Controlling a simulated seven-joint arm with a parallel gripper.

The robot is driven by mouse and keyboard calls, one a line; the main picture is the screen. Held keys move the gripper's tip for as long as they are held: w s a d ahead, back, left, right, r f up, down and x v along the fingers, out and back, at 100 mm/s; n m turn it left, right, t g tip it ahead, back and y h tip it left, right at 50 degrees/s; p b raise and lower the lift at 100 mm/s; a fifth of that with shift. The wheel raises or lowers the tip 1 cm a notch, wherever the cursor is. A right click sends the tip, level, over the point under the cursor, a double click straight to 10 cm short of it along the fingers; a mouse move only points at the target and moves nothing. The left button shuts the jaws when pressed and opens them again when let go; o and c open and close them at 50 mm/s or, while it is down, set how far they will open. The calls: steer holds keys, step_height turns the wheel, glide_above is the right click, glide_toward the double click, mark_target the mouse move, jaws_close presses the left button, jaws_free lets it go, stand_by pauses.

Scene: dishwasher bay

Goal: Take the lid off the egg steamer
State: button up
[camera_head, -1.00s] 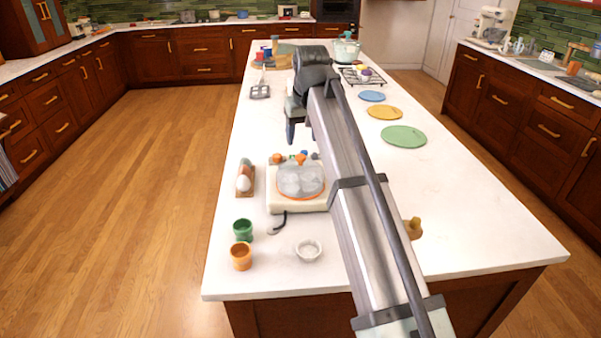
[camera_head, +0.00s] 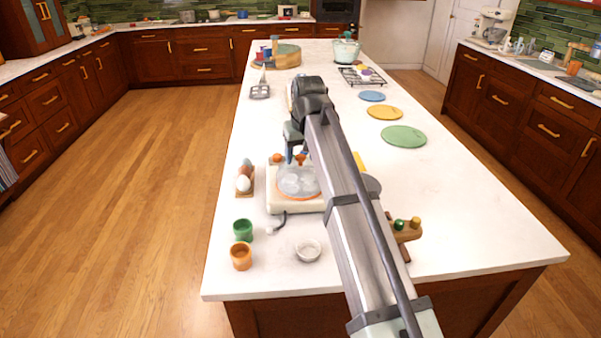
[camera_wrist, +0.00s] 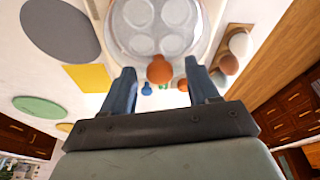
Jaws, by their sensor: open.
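The egg steamer (camera_head: 284,205) is a cream, squarish appliance on the white island. Its clear domed lid (camera_head: 297,182) sits on top, with an orange rim and an orange-brown knob (camera_head: 301,160). In the wrist view the lid (camera_wrist: 159,40) fills the top middle, with round egg hollows showing through. My gripper (camera_head: 295,154) is just beyond the knob in the head view, fingers pointing down. In the wrist view my gripper (camera_wrist: 159,72) is open, and the knob (camera_wrist: 159,69) appears between the fingertips with gaps on both sides. I cannot tell whether the fingers are level with it.
An egg holder (camera_head: 245,181) stands close left of the steamer. A green cup (camera_head: 243,230), orange cup (camera_head: 241,258) and white bowl (camera_head: 308,251) stand in front. A grey disc (camera_wrist: 61,29) and yellow square (camera_wrist: 88,77) lie nearby. Coloured round mats (camera_head: 404,136) lie farther back.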

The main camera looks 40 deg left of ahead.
steer(key=shift+c, duration=0.4)
jaws_close()
steer(key=shift+r, duration=0.1)
